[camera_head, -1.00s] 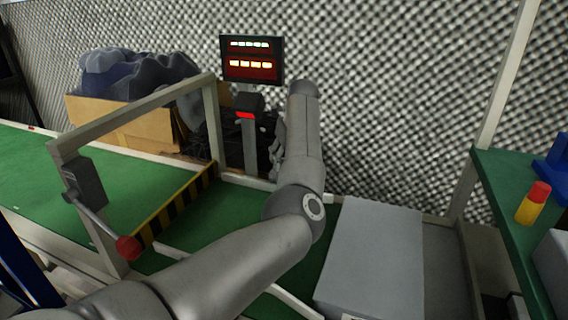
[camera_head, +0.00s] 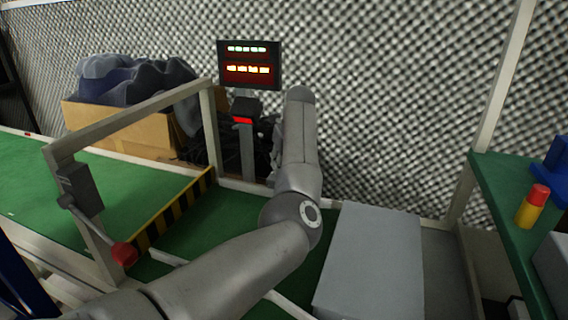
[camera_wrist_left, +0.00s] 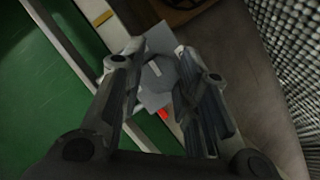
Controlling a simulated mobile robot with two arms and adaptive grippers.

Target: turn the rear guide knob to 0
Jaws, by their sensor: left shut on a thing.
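In the left wrist view a grey faceted knob (camera_wrist_left: 155,82) with a pale line mark sits on a flat grey plate (camera_wrist_left: 160,40). My left gripper (camera_wrist_left: 158,70) has one finger on each side of this knob and is shut on it. I cannot read any scale or number around the knob. In the head view my left gripper (camera_head: 276,155) is mostly hidden behind my forearm, close to the far rail, and the knob cannot be made out. My right gripper is in neither view.
A green conveyor belt (camera_head: 203,222) runs under a pale frame (camera_head: 130,112). A red-ended lever (camera_head: 125,254) sticks out on the left. A lit display (camera_head: 250,66) stands behind on a post. A grey box (camera_head: 372,262) and a green table (camera_head: 495,190) are on the right.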

